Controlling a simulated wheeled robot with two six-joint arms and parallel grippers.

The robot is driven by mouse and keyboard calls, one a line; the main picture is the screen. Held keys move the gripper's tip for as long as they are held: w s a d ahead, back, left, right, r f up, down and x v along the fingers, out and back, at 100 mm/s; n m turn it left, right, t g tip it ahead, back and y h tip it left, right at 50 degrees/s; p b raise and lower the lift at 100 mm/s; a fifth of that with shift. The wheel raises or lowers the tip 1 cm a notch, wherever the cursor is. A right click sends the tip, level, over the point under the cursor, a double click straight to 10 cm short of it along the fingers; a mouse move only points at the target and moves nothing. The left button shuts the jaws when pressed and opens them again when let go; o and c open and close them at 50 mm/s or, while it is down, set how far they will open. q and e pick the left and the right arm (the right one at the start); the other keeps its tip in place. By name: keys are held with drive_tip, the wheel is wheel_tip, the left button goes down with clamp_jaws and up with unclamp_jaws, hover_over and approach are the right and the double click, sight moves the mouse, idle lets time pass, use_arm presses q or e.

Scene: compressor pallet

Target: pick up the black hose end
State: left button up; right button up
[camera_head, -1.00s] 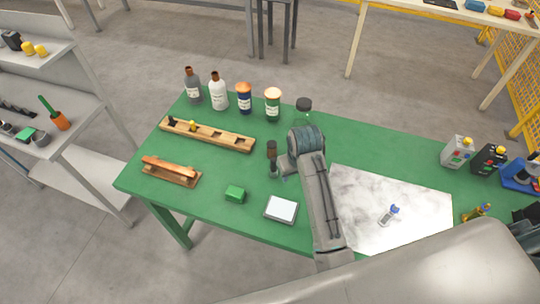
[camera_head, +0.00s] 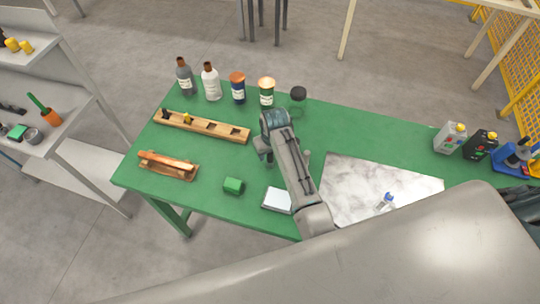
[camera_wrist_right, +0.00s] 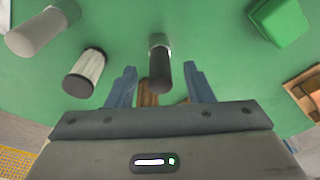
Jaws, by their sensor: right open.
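The black hose end (camera_wrist_right: 160,72) is a short dark cylinder with a metal collar at its far end. In the right wrist view it lies between the two blue-grey fingers of my right gripper (camera_wrist_right: 159,88), which are open, with a gap on each side. In the head view my right gripper (camera_head: 263,150) is low over the middle of the green table and hides most of the hose end. A pale braided cylinder with a dark end (camera_wrist_right: 86,73) and a grey cylinder (camera_wrist_right: 36,34) stand to the left in the wrist view. My left gripper is not in view.
A green block (camera_head: 233,186) and a white-topped pad (camera_head: 277,200) lie near the front edge. A wooden holder (camera_head: 205,127) and several bottles, such as the white one (camera_head: 211,84), stand behind. A marble-patterned sheet (camera_head: 350,185) lies right.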

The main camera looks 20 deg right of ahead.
drive_tip(key=shift+f, duration=0.85)
drive_tip(key=shift+w+f, duration=0.25)
drive_tip(key=shift+f, duration=0.2)
drive_tip(key=shift+r, duration=0.1)
clamp_jaws()
drive_tip(key=shift+r, duration=0.1)
